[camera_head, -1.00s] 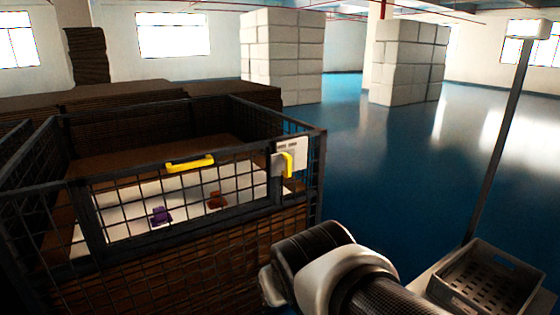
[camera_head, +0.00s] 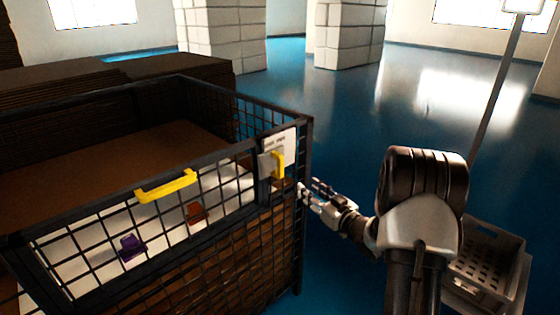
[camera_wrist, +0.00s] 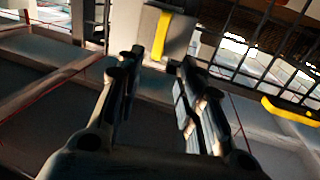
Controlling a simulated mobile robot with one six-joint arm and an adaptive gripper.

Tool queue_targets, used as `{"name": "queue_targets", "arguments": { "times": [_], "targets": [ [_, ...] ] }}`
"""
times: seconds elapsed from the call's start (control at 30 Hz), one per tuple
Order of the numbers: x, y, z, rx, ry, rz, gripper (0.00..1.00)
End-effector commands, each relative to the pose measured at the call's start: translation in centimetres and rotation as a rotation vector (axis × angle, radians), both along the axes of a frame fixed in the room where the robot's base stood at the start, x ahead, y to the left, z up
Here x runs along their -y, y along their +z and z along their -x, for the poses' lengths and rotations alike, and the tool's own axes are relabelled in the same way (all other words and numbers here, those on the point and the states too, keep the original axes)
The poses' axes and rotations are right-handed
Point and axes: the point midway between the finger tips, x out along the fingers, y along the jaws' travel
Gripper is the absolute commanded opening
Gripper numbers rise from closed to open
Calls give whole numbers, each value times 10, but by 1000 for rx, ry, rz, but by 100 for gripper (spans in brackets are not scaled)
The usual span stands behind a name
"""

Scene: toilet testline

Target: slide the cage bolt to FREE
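The cage (camera_head: 215,238) is a dark wire-mesh box on the left in the head view. Its bolt has a yellow handle (camera_head: 278,165) on a pale plate (camera_head: 288,148) at the cage's right front corner. The wrist view shows the yellow bolt handle (camera_wrist: 161,35) upright, ahead of the fingers. My gripper (camera_head: 308,190) is just right of and below the plate in the head view. In the wrist view my gripper (camera_wrist: 160,62) has its fingers spread, with nothing between them. The lettering on the plate is too small to read.
A yellow handle (camera_head: 166,186) sits on the cage's front panel; it also shows in the wrist view (camera_wrist: 290,110). A purple object (camera_head: 131,248) and a brown object (camera_head: 196,212) lie inside. A grey crate (camera_head: 485,255) stands at right. Blue floor beyond is clear.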

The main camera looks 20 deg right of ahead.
Motion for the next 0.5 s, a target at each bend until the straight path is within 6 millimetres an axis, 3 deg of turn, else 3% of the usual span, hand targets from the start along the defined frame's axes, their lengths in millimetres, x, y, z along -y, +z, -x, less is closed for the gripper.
{"name": "queue_targets", "arguments": {
  "times": [0.17, 0.5],
  "targets": [
    [-3, -1, -15, 9, 8, -2, 35],
    [-15, -3, -85, 8, 8, -2, 35]
  ]
}}
